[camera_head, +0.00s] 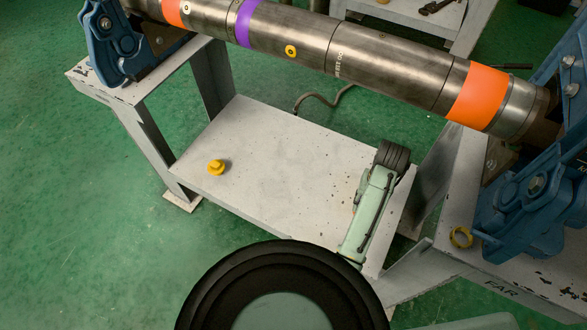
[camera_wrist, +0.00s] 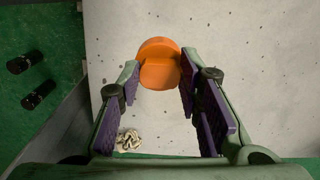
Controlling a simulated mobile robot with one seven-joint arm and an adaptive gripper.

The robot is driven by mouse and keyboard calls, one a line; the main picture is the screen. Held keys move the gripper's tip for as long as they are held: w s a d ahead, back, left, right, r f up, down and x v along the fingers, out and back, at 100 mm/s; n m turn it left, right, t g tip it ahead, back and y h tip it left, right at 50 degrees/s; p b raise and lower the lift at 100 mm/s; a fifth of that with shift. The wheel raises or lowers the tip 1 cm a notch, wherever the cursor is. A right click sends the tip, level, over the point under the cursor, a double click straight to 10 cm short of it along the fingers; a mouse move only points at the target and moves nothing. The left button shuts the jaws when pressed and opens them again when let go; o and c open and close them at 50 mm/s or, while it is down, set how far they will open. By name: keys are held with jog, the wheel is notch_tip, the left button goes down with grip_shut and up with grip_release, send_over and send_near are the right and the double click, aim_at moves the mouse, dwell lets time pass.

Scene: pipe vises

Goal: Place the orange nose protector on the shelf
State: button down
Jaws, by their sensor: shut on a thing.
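The orange nose protector (camera_wrist: 159,64) is a short, rounded piece held between the fingertips of my gripper (camera_wrist: 158,76) in the wrist view. The gripper is shut on it, with a finger on each side. Behind it in the wrist view is a pale speckled surface; I cannot tell whether the protector touches it. In the head view the protector is hidden, and my dark round arm joint covers the front of the scene. The whitish shelf (camera_head: 275,150) lies low between the two stands, under the pipe, with its left and middle part largely bare.
A small yellow part (camera_head: 216,167) sits on the shelf's left side. A steel pipe (camera_head: 390,65) with orange and purple bands spans above the shelf's back, between blue vises (camera_head: 105,40). Green floor is open at left.

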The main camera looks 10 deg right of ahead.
jog(key=s+d+f+m, duration=0.15)
jog(key=s+f, duration=0.25)
jog(key=s, duration=0.6)
jog(key=p, duration=0.3)
send_over(330, 228)
notch_tip(330, 228, down, 2)
jog(key=shift+w+f, duration=0.1)
jog(key=shift+f, duration=1.65)
jog(key=shift+f, duration=0.1)
jog(key=c, duration=1.2)
grip_release()
jog(key=shift+o, duration=0.2)
notch_tip(330, 228, up, 12)
jog(key=shift+d+p, duration=0.25)
jog(key=shift+p, duration=0.1)
jog(key=shift+w, duration=0.1)
